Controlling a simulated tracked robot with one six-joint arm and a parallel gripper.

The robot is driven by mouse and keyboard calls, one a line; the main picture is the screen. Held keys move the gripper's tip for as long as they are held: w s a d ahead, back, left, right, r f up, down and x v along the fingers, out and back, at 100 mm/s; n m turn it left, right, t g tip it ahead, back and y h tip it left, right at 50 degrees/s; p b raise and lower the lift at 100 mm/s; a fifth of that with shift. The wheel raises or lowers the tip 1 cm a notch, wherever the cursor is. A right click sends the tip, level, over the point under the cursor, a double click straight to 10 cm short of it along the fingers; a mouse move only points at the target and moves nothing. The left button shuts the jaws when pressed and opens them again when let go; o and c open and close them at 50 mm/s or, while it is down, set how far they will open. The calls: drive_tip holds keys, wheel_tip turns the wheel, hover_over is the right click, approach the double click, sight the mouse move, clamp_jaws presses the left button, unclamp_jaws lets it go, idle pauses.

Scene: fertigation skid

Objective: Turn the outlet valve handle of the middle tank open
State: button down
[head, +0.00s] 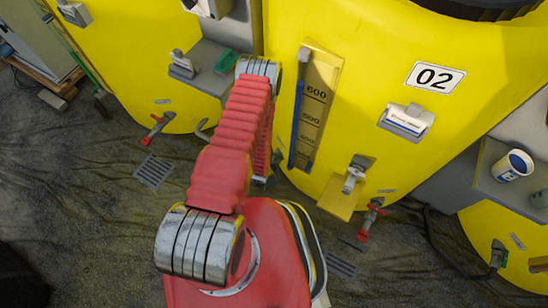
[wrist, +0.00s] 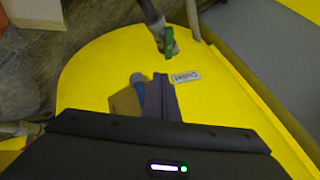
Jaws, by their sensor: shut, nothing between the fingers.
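The middle tank (head: 440,30) is yellow with a plate reading 02. In the wrist view its yellow wall (wrist: 95,70) fills the middle. A valve with a green handle (wrist: 168,42) sits on a grey pipe near the top, with a small plate (wrist: 187,76) beside it, its writing unreadable. It looks like the outlet valve, and my arm mostly hides that spot in the head view. My gripper (wrist: 161,80) is shut and empty; its dark fingertips appear just below the green handle, apart from it in the picture. Whether they touch anything is unclear. The head view hides the fingertips behind my arm.
A gauge board (head: 318,105) with a blue tube (head: 297,120) is on the tank's front. A red-handled valve (head: 370,215) is low on the right, beside a bracket (head: 352,180). A white-and-blue tub (head: 513,165) stands on the right shelf. Dark sheeting (head: 90,200) covers the floor.

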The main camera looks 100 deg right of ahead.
sight(273, 160)
drive_tip(key=c, duration=2.3)
unclamp_jaws()
drive_tip(key=shift+s+d+r, duration=0.1)
drive_tip(key=shift+d+r, duration=0.1)
drive_tip(key=o, duration=0.5)
drive_tip(key=shift+h, duration=0.3)
drive_tip(key=s+d, duration=0.1)
drive_tip(key=d, duration=0.1)
drive_tip(key=d+r, duration=0.1)
drive_tip(key=d, duration=0.1)
drive_tip(key=s+d+r, duration=0.1)
drive_tip(key=d, duration=0.1)
drive_tip(key=shift+s, duration=0.35)
drive_tip(key=shift+o, duration=0.4)
drive_tip(key=shift+n+t+y, duration=0.4)
drive_tip(key=shift+t, duration=0.2)
drive_tip(key=d, duration=0.2)
drive_tip(key=s+d, duration=0.1)
drive_tip(key=d, duration=0.1)
drive_tip(key=shift+s+d+r, duration=0.1)
drive_tip(key=shift+s+d, duration=0.1)
drive_tip(key=shift+d, duration=0.2)
drive_tip(key=t+y, duration=0.1)
drive_tip(key=y, duration=0.1)
drive_tip(key=w+a+n+t+y, duration=0.2)
drive_tip(key=y, duration=0.1)
drive_tip(key=shift+w+a+r+y, duration=0.2)
drive_tip(key=shift+w+a+y, duration=0.05)
drive_tip(key=shift+y, duration=0.05)
drive_tip(key=shift+f, duration=0.15)
